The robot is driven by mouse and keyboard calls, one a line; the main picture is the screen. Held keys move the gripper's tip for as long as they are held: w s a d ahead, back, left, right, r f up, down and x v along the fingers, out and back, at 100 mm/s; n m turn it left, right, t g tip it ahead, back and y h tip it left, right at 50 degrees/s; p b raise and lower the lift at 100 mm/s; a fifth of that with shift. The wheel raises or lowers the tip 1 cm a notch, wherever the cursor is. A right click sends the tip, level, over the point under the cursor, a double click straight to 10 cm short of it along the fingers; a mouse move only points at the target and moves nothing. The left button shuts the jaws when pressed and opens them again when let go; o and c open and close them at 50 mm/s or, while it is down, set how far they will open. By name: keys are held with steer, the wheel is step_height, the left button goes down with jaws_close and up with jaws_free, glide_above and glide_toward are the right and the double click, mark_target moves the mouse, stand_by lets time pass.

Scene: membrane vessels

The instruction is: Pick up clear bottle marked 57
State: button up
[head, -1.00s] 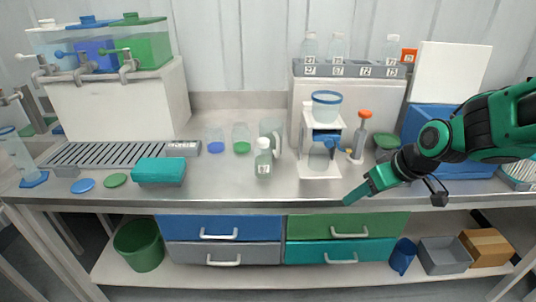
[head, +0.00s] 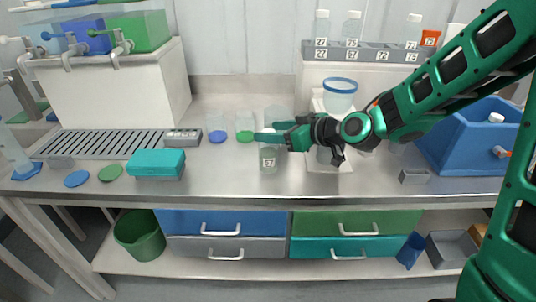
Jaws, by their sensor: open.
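The clear bottle (head: 268,163) stands upright on the steel counter, a little right of the middle. A white label on its front appears to read 57, though the digits are small. My gripper (head: 266,132) reaches in from the right with its green fingers pointing left at the height of the bottle's top. The fingers are open. The near finger hides the bottle's cap and neck, so I cannot tell whether the fingers are around the neck or touch it.
Several labelled bottles, one being a clear bottle (head: 321,27), stand on a grey rack (head: 340,52) behind. Blue-based (head: 217,136) and green-based (head: 245,136) containers stand left of the bottle. A teal box (head: 156,163) lies farther left. A white stand with a blue-rimmed cup (head: 340,93) is behind my gripper.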

steer(key=x, duration=0.5)
steer(key=shift+s+a+f, duration=0.15)
steer(key=shift+a+f, duration=0.1)
jaws_close()
